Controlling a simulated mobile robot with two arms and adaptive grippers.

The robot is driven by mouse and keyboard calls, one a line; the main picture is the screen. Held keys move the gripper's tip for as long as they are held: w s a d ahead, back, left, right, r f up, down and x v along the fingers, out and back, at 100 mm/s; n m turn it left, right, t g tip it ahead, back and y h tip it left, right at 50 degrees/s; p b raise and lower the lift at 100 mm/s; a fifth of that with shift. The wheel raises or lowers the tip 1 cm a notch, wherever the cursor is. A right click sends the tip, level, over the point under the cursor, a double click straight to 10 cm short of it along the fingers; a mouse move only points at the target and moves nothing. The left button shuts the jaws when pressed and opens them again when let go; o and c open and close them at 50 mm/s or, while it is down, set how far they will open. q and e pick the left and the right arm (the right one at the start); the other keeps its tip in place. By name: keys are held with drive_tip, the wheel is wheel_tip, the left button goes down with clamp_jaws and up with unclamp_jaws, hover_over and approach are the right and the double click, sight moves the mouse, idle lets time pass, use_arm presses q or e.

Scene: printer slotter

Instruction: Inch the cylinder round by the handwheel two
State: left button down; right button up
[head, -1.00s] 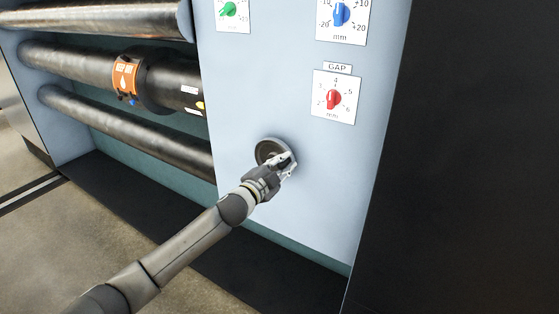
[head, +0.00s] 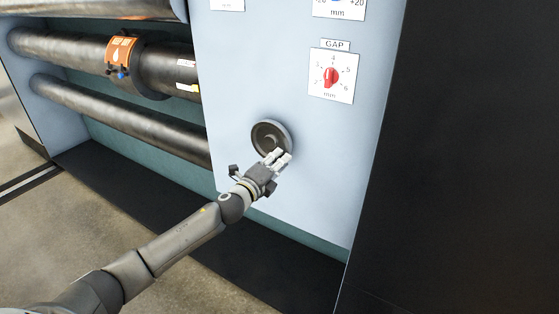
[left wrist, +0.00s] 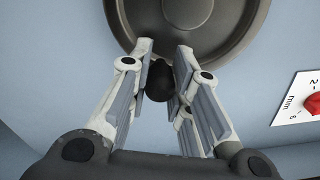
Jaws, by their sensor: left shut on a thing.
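The handwheel (head: 268,133) is a dark round wheel low on the pale blue panel, and its rim fills the top of the left wrist view (left wrist: 238,45). My left gripper (head: 280,156) is at the wheel's lower edge. In the left wrist view its fingers (left wrist: 165,62) are shut on the wheel's black handle knob (left wrist: 158,82), which shows between them. The middle dark cylinder (head: 60,50) carries an orange clamp (head: 121,50) with small dark and blue knobs. My right gripper is not in view.
A red GAP dial (head: 330,78) is above the wheel, and it shows partly in the left wrist view (left wrist: 314,103). A lower roller (head: 120,120) runs left of the panel (head: 225,80). A black surface (head: 460,150) closes off the right. Open floor (head: 90,220) lies lower left.

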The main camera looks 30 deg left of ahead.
use_arm(q)
drive_tip(key=shift+a+f+m+b, duration=0.25)
drive_tip(key=shift+f+m, duration=0.65)
drive_tip(key=shift+m, duration=0.5)
drive_tip(key=c, duration=1.3)
unclamp_jaws()
drive_tip(key=shift+r, duration=0.15)
drive_tip(key=shift+s+a, duration=0.1)
drive_tip(key=s, duration=1.1)
drive_tip(key=shift+s+a, duration=0.4)
drive_tip(key=shift+a, duration=0.05)
